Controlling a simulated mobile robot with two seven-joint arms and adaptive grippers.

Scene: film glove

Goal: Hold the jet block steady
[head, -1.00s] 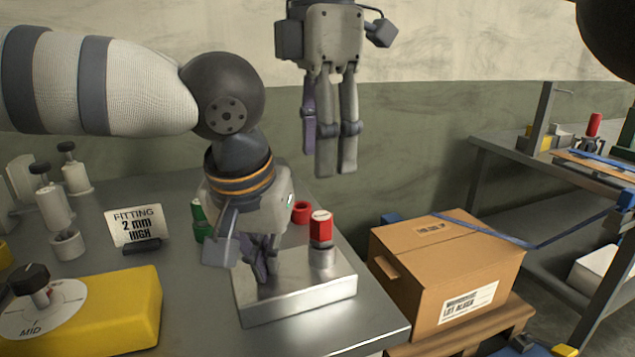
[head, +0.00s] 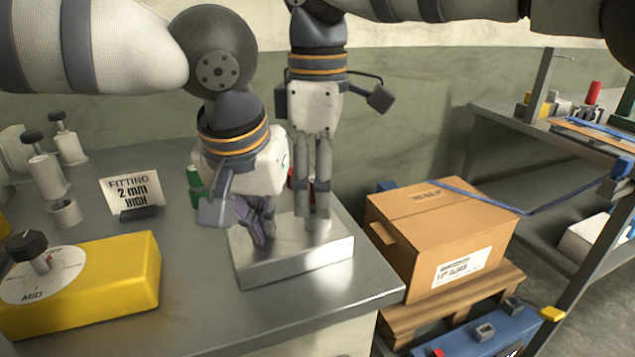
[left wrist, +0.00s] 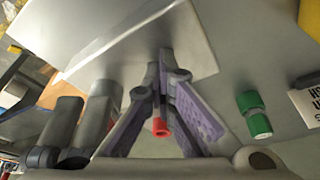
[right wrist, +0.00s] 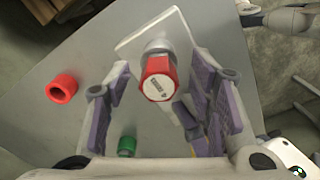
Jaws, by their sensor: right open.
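The jet block (head: 295,265), a flat silver metal block, lies on the grey bench near its right edge. It also shows in the left wrist view (left wrist: 150,35) and the right wrist view (right wrist: 185,40). My left gripper (head: 262,238) points down with its fingertips together at the block's left part; whether they press on it is hard to tell. My right gripper (head: 316,222) is open, pointing down over the block's right part. A red-capped fitting (right wrist: 158,78) stands on the block between its fingers and is mostly hidden in the head view.
A red ring (right wrist: 62,88) and a green cap (left wrist: 256,115) rest on the bench beside the block. A yellow dial box (head: 110,285), a "FITTING 2 mm HIGH" card (head: 131,192) and several white fittings are to the left. A cardboard box (head: 440,235) stands right of the bench.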

